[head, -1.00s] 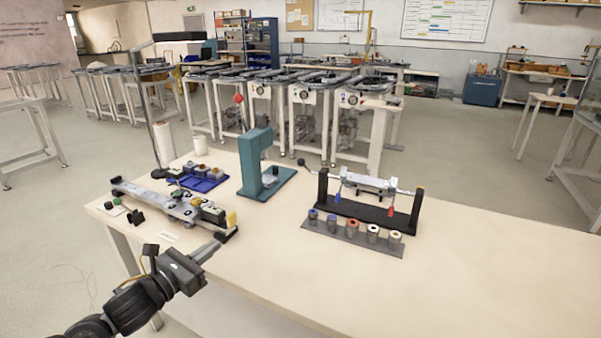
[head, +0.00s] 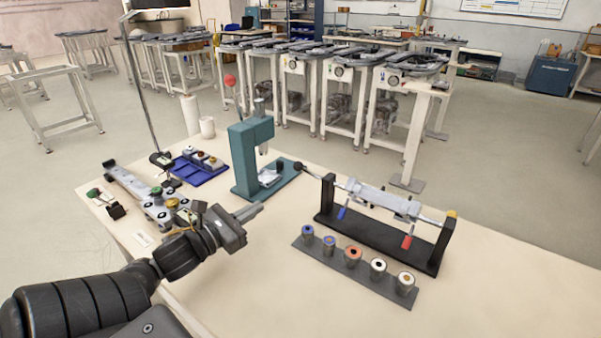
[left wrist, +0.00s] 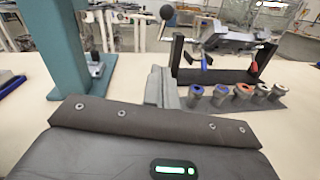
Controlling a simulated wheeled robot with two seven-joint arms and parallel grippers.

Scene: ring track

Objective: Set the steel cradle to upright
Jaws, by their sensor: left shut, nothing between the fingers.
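The steel cradle (head: 384,200) is a silver piece carried on a shaft between two black posts of a black stand (head: 378,238). A blue tab (head: 342,212) and a red tab (head: 407,242) hang down from it. A crank with a dark ball knob (head: 298,166) sticks out at its left end. The cradle also shows in the left wrist view (left wrist: 232,38), beyond the fingers. My left gripper (head: 257,208) is shut and empty, above the table to the left of the stand, apart from it. My right gripper is not in view.
A grey strip with several coloured-top cylinders (head: 353,256) lies in front of the stand. A teal press (head: 245,160) stands behind my left gripper. A blue tray (head: 200,172) and a grey rail fixture (head: 135,190) are at left. The table's right front is bare.

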